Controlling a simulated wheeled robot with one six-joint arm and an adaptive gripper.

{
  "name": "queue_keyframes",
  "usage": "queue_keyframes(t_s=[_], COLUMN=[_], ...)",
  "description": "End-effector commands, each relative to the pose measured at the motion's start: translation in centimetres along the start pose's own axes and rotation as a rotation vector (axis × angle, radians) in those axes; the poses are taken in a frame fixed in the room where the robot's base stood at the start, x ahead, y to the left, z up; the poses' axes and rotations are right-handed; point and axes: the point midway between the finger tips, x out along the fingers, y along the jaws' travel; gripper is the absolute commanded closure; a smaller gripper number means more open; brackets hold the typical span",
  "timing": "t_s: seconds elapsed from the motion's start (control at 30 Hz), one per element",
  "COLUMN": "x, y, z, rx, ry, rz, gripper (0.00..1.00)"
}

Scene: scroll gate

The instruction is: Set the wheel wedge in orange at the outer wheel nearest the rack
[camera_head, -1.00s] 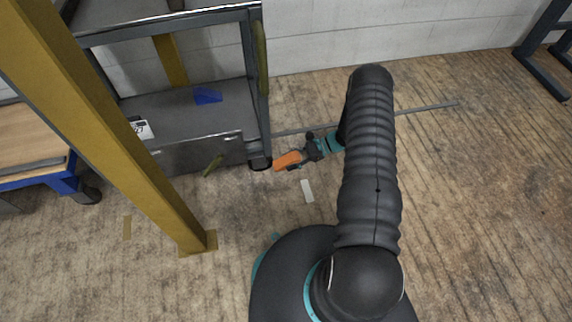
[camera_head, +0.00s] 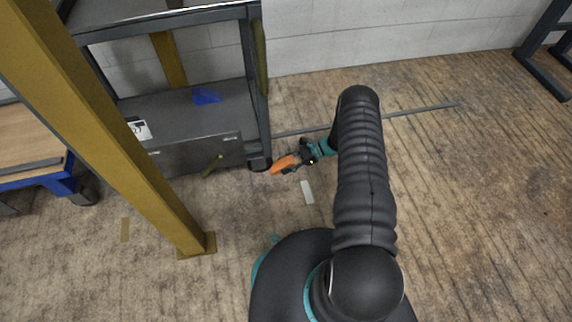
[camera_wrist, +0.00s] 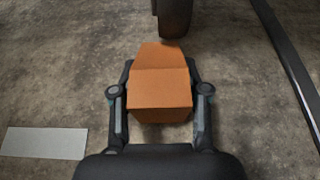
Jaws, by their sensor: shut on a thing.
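The orange wheel wedge (camera_head: 284,164) is held in my gripper (camera_head: 300,161) close to the floor, at the right front corner of the dark grey cart (camera_head: 190,152). In the wrist view the wedge (camera_wrist: 160,88) sits between the two fingers of my gripper (camera_wrist: 160,98), its narrow end pointing away from me. A dark wheel (camera_wrist: 174,18) stands just beyond that end, slightly right of its middle. In the head view the wheel (camera_head: 259,163) is under the cart's corner, by the wedge's tip. I cannot tell whether wedge and wheel touch.
A yellow post (camera_head: 110,140) stands at the left, in front of the cart. A blue wedge-like piece (camera_head: 207,96) lies on the cart's shelf. A pale strip (camera_head: 307,192) lies on the floor; a dark rail (camera_head: 420,109) runs along the floor.

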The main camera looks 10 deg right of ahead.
Motion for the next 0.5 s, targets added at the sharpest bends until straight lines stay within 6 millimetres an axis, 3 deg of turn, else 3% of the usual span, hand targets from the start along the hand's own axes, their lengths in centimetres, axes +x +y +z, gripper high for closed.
queue_keyframes(t_s=[0.07,0.1,0.2,0.5], x=[0.11,0.08,0.07,0.03], y=[-0.01,-0.01,0.00,0.00], z=[-0.28,-0.22,-0.17,-0.08], rx=[0.000,0.000,0.000,0.000], ry=[0.000,0.000,0.000,0.000], rz=[0.000,0.000,0.000,0.000], gripper=[1.00,0.50,0.30,0.30])
